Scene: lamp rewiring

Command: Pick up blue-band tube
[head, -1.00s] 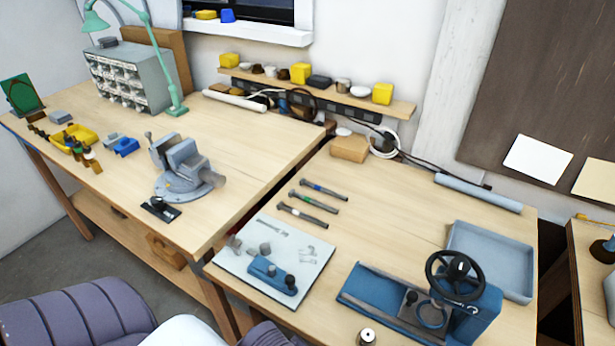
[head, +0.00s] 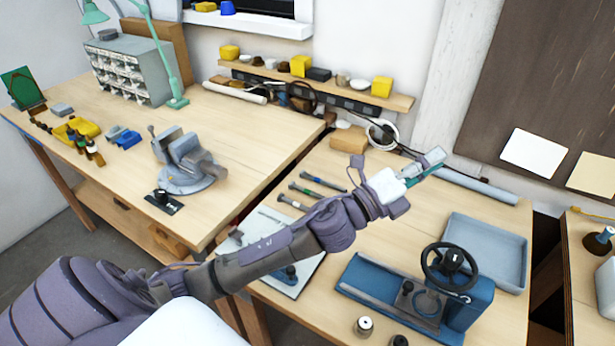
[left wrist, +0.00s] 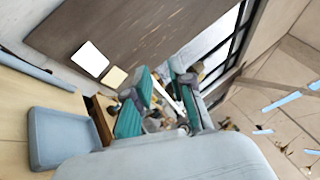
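The blue-band tube (head: 324,183) is a thin dark tube lying on the right-hand table, farthest back of three similar tubes. A green-band tube (head: 306,191) lies just in front of it, and a third tube (head: 292,203) lies nearest, close to my left arm. My left gripper (head: 427,165) is above the table, to the right of the tubes and apart from them. In the left wrist view its two teal-padded fingers (left wrist: 160,98) stand apart with nothing between them. No tube shows in that view. My right gripper is not in view.
A white mat (head: 306,262) with parts is partly hidden under my left arm. A blue fixture with a handwheel (head: 449,262) and a blue-grey tray (head: 487,250) stand at the right. A vise (head: 185,165) is on the left table. A cardboard box (head: 349,139) sits behind the tubes.

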